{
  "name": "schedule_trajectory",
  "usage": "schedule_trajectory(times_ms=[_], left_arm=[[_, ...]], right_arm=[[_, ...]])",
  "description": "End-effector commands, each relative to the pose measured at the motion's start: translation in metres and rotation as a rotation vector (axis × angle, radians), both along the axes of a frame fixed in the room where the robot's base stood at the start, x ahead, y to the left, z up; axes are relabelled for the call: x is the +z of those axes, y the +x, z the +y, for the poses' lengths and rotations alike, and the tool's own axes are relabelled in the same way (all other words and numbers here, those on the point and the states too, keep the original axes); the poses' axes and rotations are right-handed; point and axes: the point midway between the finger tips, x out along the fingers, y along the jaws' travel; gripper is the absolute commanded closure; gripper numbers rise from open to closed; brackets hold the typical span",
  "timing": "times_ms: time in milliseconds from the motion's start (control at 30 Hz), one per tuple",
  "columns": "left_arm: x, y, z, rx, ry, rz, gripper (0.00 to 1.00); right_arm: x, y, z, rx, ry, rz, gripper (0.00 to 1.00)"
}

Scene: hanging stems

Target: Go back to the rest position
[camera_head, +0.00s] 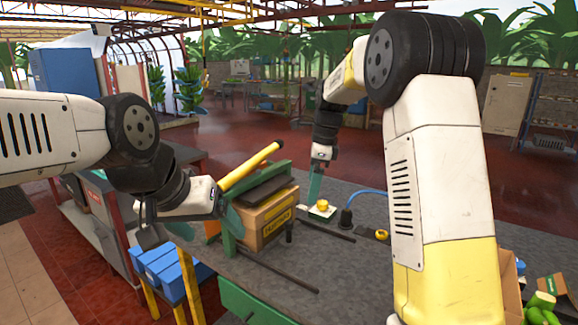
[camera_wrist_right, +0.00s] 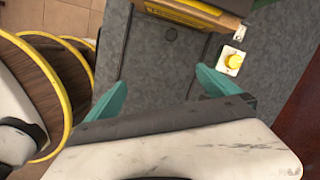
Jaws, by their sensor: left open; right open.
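My left arm comes in from the left in the head view. Its gripper (camera_head: 229,214) is beside the green stand and the cardboard box, partly hidden, and I see nothing held in it. My right arm reaches down in front on the right. Its gripper (camera_head: 315,186) points down over the grey worktop (camera_head: 345,280), close to a white block with a yellow button (camera_head: 322,207). In the right wrist view its two teal fingers (camera_wrist_right: 161,88) are spread, with only bare grey top between them.
A cardboard box (camera_head: 276,222) stands on the worktop beside a green stand (camera_head: 229,235) with a yellow bar (camera_head: 250,166). Dark rods (camera_head: 325,231) lie nearby. Blue bins (camera_head: 160,262) stand at lower left. A box with green pieces (camera_head: 545,304) is at lower right.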

Motion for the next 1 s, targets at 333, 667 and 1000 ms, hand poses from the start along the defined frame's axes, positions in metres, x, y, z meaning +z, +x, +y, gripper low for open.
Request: schedule_trajectory(times_ms=[333,667,1000], left_arm=[[0.0,0.0,0.0,0.0,0.0,0.0,0.21],[0.0,0.0,0.0,0.0,0.0,0.0,0.21],[0.0,0.0,0.0,0.0,0.0,0.0,0.21]], right_arm=[[0.071,-0.132,-0.058,0.689,-0.036,-0.32,0.0],[0.068,-0.255,-0.079,1.324,-0.327,-0.576,0.0],[0.049,-0.297,-0.083,1.589,-0.507,-0.624,0.0]])
